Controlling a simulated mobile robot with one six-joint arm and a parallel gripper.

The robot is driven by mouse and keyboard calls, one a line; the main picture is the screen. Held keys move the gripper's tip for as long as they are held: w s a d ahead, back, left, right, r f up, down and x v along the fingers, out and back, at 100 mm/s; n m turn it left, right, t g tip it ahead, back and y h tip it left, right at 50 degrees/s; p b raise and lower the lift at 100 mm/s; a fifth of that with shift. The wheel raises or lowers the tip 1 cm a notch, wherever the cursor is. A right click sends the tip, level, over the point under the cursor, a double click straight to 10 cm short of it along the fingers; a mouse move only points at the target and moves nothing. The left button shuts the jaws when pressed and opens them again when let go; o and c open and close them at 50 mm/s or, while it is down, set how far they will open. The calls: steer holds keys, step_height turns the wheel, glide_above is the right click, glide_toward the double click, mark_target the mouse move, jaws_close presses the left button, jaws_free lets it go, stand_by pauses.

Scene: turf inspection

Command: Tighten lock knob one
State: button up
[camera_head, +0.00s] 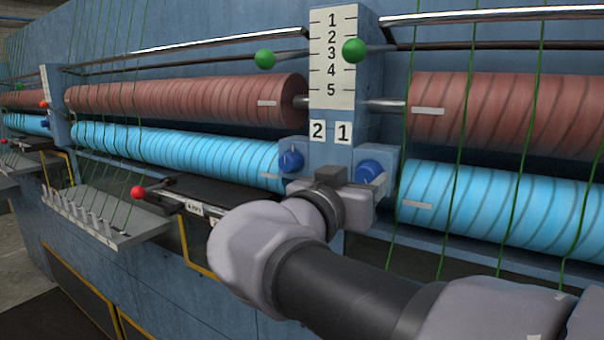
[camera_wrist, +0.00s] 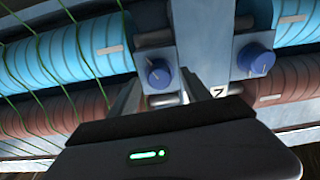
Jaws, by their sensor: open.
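Lock knob one (camera_head: 369,171) is a blue knob on a blue-grey block, below and right of the label 1 (camera_head: 343,132) on the column. In the wrist view, which is upside down, it appears as the left knob (camera_wrist: 158,74). My gripper (camera_head: 331,177) is in front of the column, between the two blue knobs in the head view; its fingertips are hidden there. In the wrist view my open gripper (camera_wrist: 165,88) has its fingers on either side of knob one in the picture. I cannot tell whether they touch it.
A second blue knob (camera_head: 291,161) sits left, below label 2 (camera_head: 317,131). Brown rollers (camera_head: 480,115) and light blue rollers (camera_head: 500,205) flank the column, with green yarns in front. Green-tipped levers (camera_head: 355,50) stand above. A red-tipped lever (camera_head: 138,192) is at lower left.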

steer(key=shift+w+d, duration=0.45)
steer(key=shift+w, duration=0.1)
steer(key=shift+c, duration=0.3)
jaws_close()
